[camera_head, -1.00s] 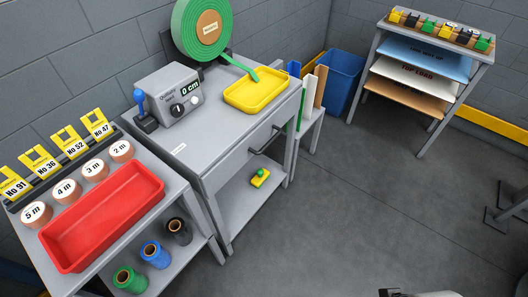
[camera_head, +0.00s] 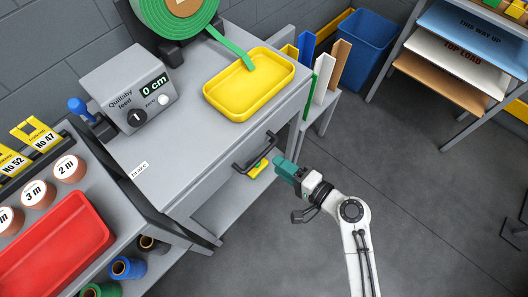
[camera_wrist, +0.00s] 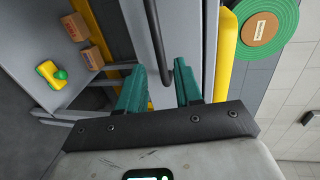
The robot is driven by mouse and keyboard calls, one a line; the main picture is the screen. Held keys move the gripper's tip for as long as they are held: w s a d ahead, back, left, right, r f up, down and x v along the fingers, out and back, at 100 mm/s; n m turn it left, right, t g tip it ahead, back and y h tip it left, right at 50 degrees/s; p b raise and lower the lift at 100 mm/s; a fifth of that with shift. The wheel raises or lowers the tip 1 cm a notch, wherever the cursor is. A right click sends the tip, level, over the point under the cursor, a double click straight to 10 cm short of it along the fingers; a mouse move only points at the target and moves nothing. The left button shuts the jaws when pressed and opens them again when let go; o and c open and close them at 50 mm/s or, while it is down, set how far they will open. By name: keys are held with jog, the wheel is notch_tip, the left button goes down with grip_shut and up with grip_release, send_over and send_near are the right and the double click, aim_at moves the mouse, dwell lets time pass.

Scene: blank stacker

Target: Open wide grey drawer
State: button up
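The wide grey drawer (camera_head: 213,174) is in the front of the grey bench and looks shut. Its dark bar handle (camera_head: 250,156) runs along the front. In the wrist view the handle (camera_wrist: 157,40) points down between my fingers. My gripper (camera_head: 283,165), with teal fingers, is close to the handle in the head view. In the wrist view my gripper (camera_wrist: 161,88) is open, with a finger on each side of the handle's end and gaps visible. Whether either finger touches the handle I cannot tell.
A yellow tray (camera_head: 250,107), a grey feed box (camera_head: 127,95) and a green reel (camera_head: 150,12) stand on the bench. A yellow-green object (camera_head: 257,169) lies on the shelf below. A red tray (camera_head: 60,245) is at left. The floor (camera_head: 420,190) right is clear.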

aim_at(263, 154)
jog(key=x, duration=0.7)
jog(key=shift+w+a, duration=0.15)
jog(key=shift+a, duration=0.1)
grip_shut()
dwell(0.3)
